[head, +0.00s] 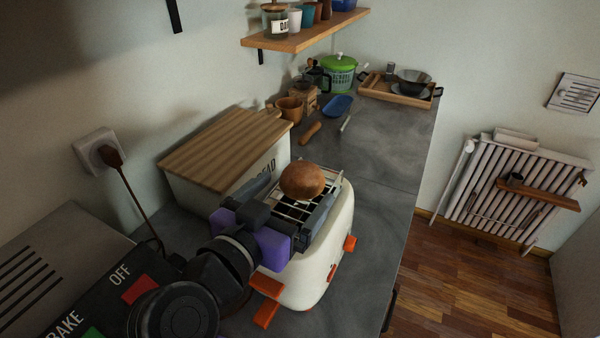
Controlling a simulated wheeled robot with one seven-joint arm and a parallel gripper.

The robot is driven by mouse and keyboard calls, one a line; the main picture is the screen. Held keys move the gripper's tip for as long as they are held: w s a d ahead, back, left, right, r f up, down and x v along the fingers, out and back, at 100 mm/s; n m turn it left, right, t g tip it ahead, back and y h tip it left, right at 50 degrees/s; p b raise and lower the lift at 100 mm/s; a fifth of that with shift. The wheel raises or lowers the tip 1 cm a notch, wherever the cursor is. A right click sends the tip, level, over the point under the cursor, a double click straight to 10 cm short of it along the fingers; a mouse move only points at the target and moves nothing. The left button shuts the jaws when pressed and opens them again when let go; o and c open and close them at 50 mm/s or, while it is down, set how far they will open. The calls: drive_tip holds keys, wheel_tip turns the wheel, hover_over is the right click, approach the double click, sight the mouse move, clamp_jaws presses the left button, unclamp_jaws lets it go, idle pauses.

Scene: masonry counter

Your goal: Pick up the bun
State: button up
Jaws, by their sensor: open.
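The bun (302,181) is round and brown. It sits on the wire rack on top of the cream toaster (318,275), which has orange levers. My gripper (296,198) is at the toaster's top, with its fingers reaching along the rack towards the bun, one finger on each side. The gripper is open. The bun still appears to rest on the rack, and the near finger's contact with it cannot be told from this view.
A bread bin (225,150) with a wooden lid stands left of the toaster. Behind are a rolling-pin-like brown item (310,132), a blue dish (338,106), a green-lidded pot (338,75) and a wooden tray (397,92). The grey counter (385,165) is clear at right.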

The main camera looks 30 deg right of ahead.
sight(302, 178)
drive_tip(key=p+x, duration=0.2)
drive_tip(key=x, duration=0.3)
drive_tip(key=shift+w, duration=0.15)
drive_tip(key=shift+c, duration=0.3)
drive_tip(key=c, duration=1.5)
